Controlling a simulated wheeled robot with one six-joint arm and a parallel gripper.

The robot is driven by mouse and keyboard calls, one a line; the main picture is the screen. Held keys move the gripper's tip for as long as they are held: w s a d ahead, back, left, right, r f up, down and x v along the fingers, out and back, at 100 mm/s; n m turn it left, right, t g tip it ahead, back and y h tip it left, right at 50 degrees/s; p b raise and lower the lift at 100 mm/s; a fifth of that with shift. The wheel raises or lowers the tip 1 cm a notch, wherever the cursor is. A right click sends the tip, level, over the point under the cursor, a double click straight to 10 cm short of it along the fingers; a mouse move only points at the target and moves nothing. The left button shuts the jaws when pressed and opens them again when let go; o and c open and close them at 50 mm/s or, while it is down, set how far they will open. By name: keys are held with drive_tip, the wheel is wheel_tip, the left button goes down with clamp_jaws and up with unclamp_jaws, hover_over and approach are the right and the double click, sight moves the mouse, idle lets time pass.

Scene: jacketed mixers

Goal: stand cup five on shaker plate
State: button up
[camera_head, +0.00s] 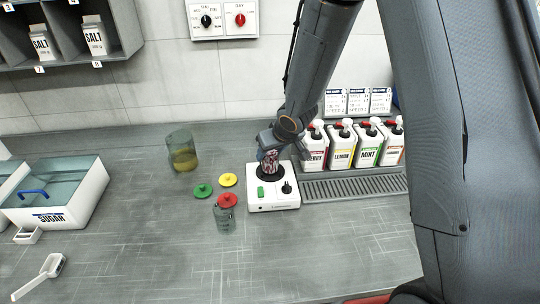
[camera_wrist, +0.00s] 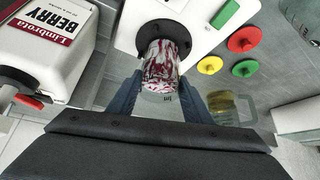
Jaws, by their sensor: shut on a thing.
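A cup with a red and white swirled look (camera_head: 269,161) is at the black round plate of the white shaker (camera_head: 273,200). My gripper (camera_head: 268,150) is shut on the cup from above and behind. In the wrist view the cup (camera_wrist: 162,68) is between the two fingers of my gripper (camera_wrist: 165,95), and its end lies over the shaker's black plate (camera_wrist: 160,35). The cup looks upright on or just over the plate; I cannot tell whether it touches. Any number on the cup is not readable.
Syrup bottles (camera_head: 342,145) stand right of the shaker behind a drip grate (camera_head: 355,187). Red (camera_head: 227,200), yellow (camera_head: 228,180) and green (camera_head: 203,190) lids lie to its left, with a clear cup (camera_head: 224,218) and a larger jar (camera_head: 182,152). A sugar box (camera_head: 60,215) is far left.

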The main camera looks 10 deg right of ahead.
drive_tip(key=shift+f, duration=0.1)
drive_tip(key=o, duration=1.3)
drive_tip(key=shift+s+r, duration=0.1)
drive_tip(key=shift+r, duration=0.25)
drive_tip(key=p+v, duration=0.5)
drive_tip(key=v, duration=0.7)
drive_tip(key=s+d+r+m+g+h, duration=0.1)
drive_tip(key=s+d+r+m+h, duration=0.2)
drive_tip(key=s+d, duration=0.45)
drive_tip(key=s+g, duration=0.1)
drive_tip(key=s, duration=0.2)
drive_tip(key=s+d+m, duration=0.1)
drive_tip(key=s, duration=0.3)
drive_tip(key=s+d+g, duration=0.1)
drive_tip(key=s, duration=0.2)
drive_tip(key=shift+s+d+r+g+y, duration=0.2)
drive_tip(key=shift+r+g+y, duration=0.1)
drive_tip(key=shift+r, duration=0.1)
